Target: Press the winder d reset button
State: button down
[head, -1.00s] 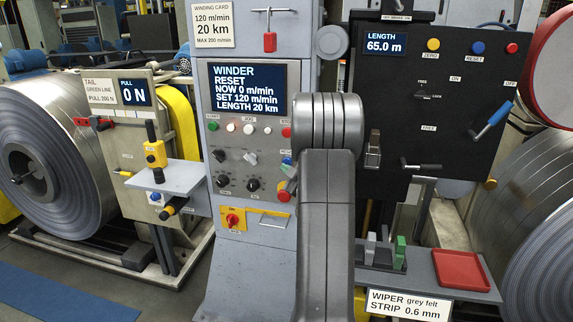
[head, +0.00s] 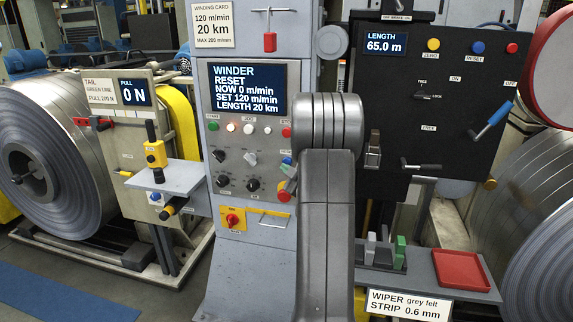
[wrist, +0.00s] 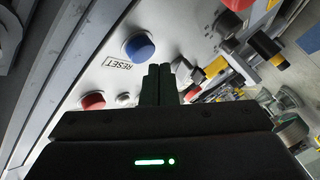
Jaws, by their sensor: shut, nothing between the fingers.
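The winder console (head: 214,240) is a grey cabinet left of my arm in the head view. Its screen (head: 247,90) reads WINDER RESET, NOW 0 m/min, SET 120 m/min, LENGTH 20 km. A round blue button (head: 287,161) is at the console's right edge, partly beside my arm. The wrist view shows a blue button (wrist: 139,46) with an upside-down RESET label (wrist: 118,64) next to it. My gripper (wrist: 159,70) is shut and empty, its tips just below and right of that button. Contact cannot be told. My arm hides the gripper in the head view.
A red button (wrist: 93,101) and a white one lie close to my gripper in the wrist view. The black panel (head: 400,110) at right has its own blue RESET button (head: 477,47). A shelf with a red tray (head: 461,269) stands lower right.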

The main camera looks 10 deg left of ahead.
jog(key=shift+w, duration=0.15)
jog(key=shift+w, duration=0.25)
jog(key=shift+w, duration=0.65)
dwell(0.7)
jog(key=shift+s+b, duration=0.15)
jog(key=shift+b, duration=0.2)
jog(key=shift+s+b, duration=0.6)
jog(key=shift+s, duration=0.3)
jog(key=s+b, duration=0.2)
jog(key=s, duration=0.3)
jog(key=shift+a+b, duration=0.1)
jog(key=shift+b, duration=0.25)
